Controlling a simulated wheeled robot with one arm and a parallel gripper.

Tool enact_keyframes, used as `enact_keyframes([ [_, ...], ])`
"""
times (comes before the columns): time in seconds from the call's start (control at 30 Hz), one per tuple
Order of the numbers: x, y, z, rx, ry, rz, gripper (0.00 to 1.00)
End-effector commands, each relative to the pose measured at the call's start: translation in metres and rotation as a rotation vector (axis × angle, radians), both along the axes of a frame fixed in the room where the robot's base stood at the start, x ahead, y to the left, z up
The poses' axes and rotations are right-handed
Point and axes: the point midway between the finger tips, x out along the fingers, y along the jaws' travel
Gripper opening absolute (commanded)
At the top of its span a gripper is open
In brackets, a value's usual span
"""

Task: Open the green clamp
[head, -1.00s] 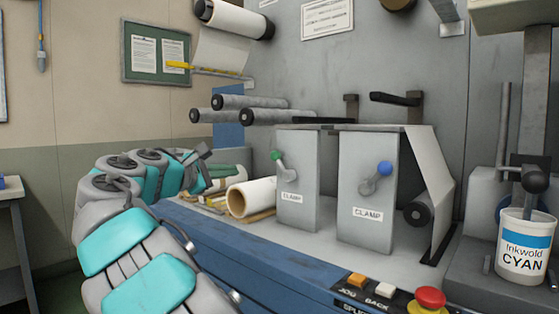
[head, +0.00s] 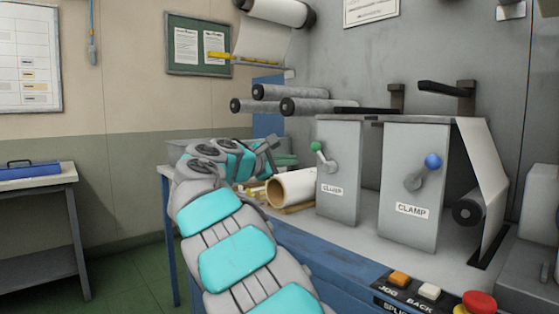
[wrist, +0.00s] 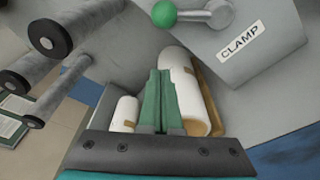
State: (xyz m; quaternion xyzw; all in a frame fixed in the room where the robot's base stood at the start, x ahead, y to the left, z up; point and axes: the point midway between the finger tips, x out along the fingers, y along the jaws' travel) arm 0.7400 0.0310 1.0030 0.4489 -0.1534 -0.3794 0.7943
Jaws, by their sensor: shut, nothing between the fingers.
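The green clamp is a lever with a green knob (head: 317,146) on the left grey block (head: 338,190), labelled CLAMP. Its lever slopes down right from the knob to a pivot. My gripper (head: 270,147) is left of the knob and apart from it, partly hidden behind my arm in the head view. In the wrist view the green fingers (wrist: 159,75) are shut and empty. The green knob (wrist: 163,13) lies beyond the fingertips, at the top edge, its lever running right. A second clamp with a blue knob (head: 433,161) is on the right block (head: 412,205).
White paper rolls (head: 292,187) lie left of the left block, beyond the fingers in the wrist view. Grey rollers (head: 320,106) stick out above my gripper. The blue bench front (head: 335,262) runs below, with buttons (head: 428,291) at the right. A side table (head: 40,182) stands left.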

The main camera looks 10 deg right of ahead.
Motion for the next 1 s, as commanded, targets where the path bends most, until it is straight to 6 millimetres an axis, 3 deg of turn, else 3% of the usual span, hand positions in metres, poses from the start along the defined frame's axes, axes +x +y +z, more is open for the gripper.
enact_keyframes([
  [0.2,0.023,-0.026,-0.002,0.001,-0.002,0.001,0.00],
  [0.6,-0.006,-0.036,0.018,0.001,-0.003,-0.001,0.00],
  [1.0,-0.010,-0.038,0.020,0.001,-0.002,0.000,0.00],
])
